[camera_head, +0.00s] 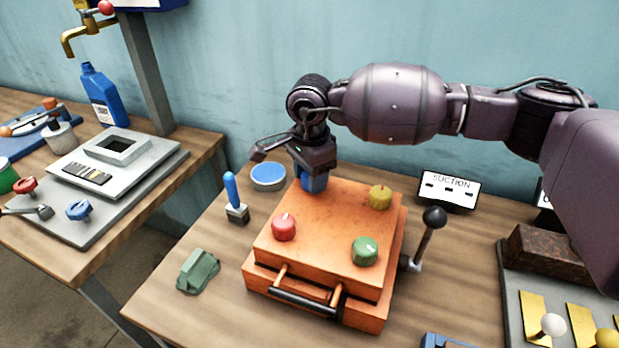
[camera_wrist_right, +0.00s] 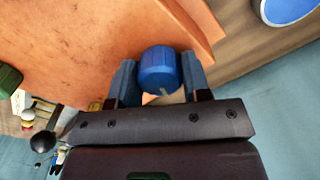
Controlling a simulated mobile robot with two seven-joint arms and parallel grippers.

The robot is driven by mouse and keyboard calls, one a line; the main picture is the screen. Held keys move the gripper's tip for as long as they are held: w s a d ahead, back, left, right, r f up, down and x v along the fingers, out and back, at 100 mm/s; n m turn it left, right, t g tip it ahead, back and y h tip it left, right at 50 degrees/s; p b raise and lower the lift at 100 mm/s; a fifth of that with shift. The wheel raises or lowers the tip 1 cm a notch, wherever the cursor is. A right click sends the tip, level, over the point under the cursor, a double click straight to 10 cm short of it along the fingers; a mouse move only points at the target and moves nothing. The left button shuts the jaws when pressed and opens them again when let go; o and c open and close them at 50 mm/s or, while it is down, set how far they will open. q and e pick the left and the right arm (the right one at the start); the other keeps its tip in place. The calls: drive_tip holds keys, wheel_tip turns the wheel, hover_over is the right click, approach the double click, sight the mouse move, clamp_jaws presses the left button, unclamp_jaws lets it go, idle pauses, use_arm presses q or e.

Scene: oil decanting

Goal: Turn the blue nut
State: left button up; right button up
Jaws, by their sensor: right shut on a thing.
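The blue nut (camera_wrist_right: 159,70) sits at a corner of the orange box (camera_head: 325,215), on the box's far left in the head view. There the blue nut (camera_head: 314,184) shows just below my right gripper (camera_head: 315,170), which comes down on it from above. In the right wrist view my right gripper (camera_wrist_right: 160,82) has one finger on each side of the nut and is shut on it. A pale mark shows on the nut's face. My left gripper is not in view.
The box top also carries a red knob (camera_head: 284,227), a green knob (camera_head: 365,251) and a yellow knob (camera_head: 380,197). A black-knobbed lever (camera_head: 426,238) stands at the box's right.

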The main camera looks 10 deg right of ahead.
drive_tip(key=shift+f+n+b, duration=0.1)
drive_tip(key=shift+n+b, duration=0.25)
drive_tip(key=shift+n, duration=0.45)
drive_tip(key=shift+n+b, duration=0.45)
drive_tip(key=shift+n, duration=1.25)
drive_tip(key=shift+r, duration=0.2)
drive_tip(key=o, duration=0.9)
